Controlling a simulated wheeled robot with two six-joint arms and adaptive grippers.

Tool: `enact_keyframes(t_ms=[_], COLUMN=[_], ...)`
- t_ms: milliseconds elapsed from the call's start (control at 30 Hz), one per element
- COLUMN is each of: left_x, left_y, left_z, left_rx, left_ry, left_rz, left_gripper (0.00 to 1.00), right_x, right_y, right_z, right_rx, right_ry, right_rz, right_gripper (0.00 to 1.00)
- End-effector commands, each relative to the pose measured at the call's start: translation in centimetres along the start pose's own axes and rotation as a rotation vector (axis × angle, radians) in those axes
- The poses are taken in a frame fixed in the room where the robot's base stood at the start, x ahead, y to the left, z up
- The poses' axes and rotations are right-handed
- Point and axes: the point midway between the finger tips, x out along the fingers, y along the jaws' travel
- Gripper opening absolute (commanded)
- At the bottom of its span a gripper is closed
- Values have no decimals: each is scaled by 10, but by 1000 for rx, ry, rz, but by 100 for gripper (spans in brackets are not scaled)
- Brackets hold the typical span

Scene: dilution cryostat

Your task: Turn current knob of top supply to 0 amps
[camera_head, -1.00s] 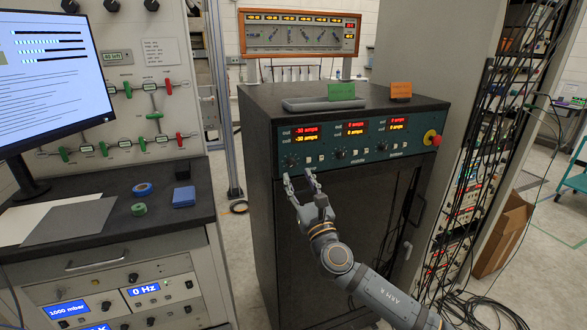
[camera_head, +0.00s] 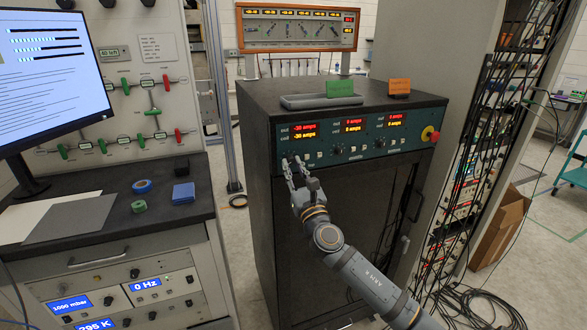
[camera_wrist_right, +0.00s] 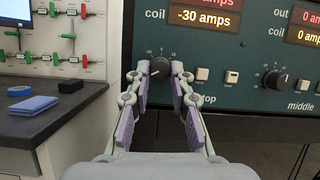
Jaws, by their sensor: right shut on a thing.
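The top supply is the left section of the teal front panel (camera_head: 325,152). Its red and yellow display (camera_head: 304,131) reads -30 amps on both the out and coil lines; the coil line (camera_wrist_right: 203,17) also shows in the right wrist view. The black current knob (camera_wrist_right: 160,68) is above and left of the partly covered label "top". My right gripper (camera_head: 294,161) is at this knob. In the right wrist view its fingertips (camera_wrist_right: 160,72) are on either side of the knob, shut on it. My left gripper is not in view.
The middle knob (camera_wrist_right: 276,79) is to the right, its displays at 0 amps. A red and yellow emergency button (camera_head: 430,134) is at the panel's right end. A grey tray with a green card (camera_head: 340,88) lies on the cabinet. Cables hang at right.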

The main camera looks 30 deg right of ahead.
Motion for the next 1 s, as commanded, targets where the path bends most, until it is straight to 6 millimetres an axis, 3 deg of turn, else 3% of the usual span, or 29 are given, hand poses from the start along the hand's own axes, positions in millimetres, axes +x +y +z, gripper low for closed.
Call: enact_keyframes(t_ms=[367,1000], left_x=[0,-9], left_y=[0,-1], left_z=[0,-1], left_rx=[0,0], left_ry=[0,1], left_rz=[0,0], left_gripper=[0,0], right_x=[0,1], right_y=[2,7], right_z=[0,4], right_rx=[93,623], right_ry=[2,16], right_rz=[-38,-257], right_gripper=[0,0])
